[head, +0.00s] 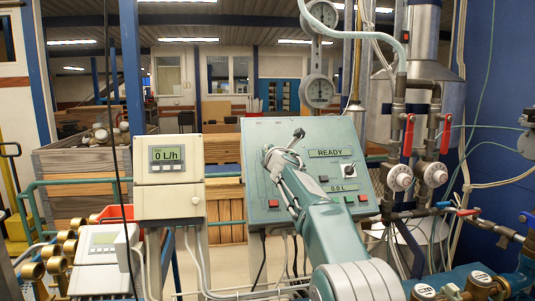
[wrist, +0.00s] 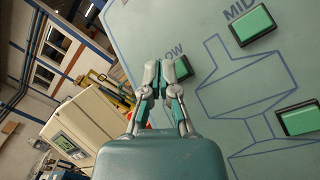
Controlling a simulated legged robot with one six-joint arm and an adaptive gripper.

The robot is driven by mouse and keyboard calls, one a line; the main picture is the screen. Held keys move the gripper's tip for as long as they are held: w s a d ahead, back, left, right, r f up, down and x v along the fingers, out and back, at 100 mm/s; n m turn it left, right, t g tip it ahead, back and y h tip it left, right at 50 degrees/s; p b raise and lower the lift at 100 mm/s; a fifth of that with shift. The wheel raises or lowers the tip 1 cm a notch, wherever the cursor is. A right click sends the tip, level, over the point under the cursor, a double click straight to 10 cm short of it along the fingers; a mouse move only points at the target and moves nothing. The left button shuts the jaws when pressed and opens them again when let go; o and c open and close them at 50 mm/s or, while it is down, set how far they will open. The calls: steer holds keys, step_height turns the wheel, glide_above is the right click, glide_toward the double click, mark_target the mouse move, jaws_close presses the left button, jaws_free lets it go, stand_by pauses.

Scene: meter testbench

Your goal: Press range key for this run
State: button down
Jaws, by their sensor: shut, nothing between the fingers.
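The grey-green test panel (head: 259,140) stands in the middle of the head view, with a READY display (head: 325,153). In the wrist view its face (wrist: 165,25) carries green keys. One key (wrist: 183,68) sits by a partly hidden label ending in "OW". Another key (wrist: 252,25) sits by the label MID, and a third green key (wrist: 299,119) is at the lower right, its label out of view. My gripper (wrist: 159,69) is shut and empty, its tips just left of the "OW" key in that view; I cannot tell whether they touch the panel. In the head view my gripper (head: 297,135) is before the panel's upper middle.
A white meter box (head: 167,163) reading 0 L/h stands left of the panel. Pipes with red-handled valves (head: 408,130) and round meters (head: 399,178) stand close on the right. A dark knob (head: 347,170) and a red button (head: 273,203) are on the panel.

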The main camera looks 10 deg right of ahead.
steer(key=shift+w+a+f, duration=0.2)
steer(key=shift+a, duration=0.1)
steer(key=shift+w+d+f, duration=0.1)
steer(key=shift+w+f, duration=0.15)
steer(key=shift+w, duration=0.05)
stand_by(0.9)
steer(key=shift+s+d+r, duration=0.15)
steer(key=shift+s+r, duration=0.35)
steer(key=shift+s, duration=0.15)
steer(key=shift+r, duration=0.1)
steer(key=shift+s+r, duration=1.6)
steer(key=shift+s, duration=0.25)
steer(key=shift+s+r, duration=0.7)
steer(key=shift+s, duration=0.1)
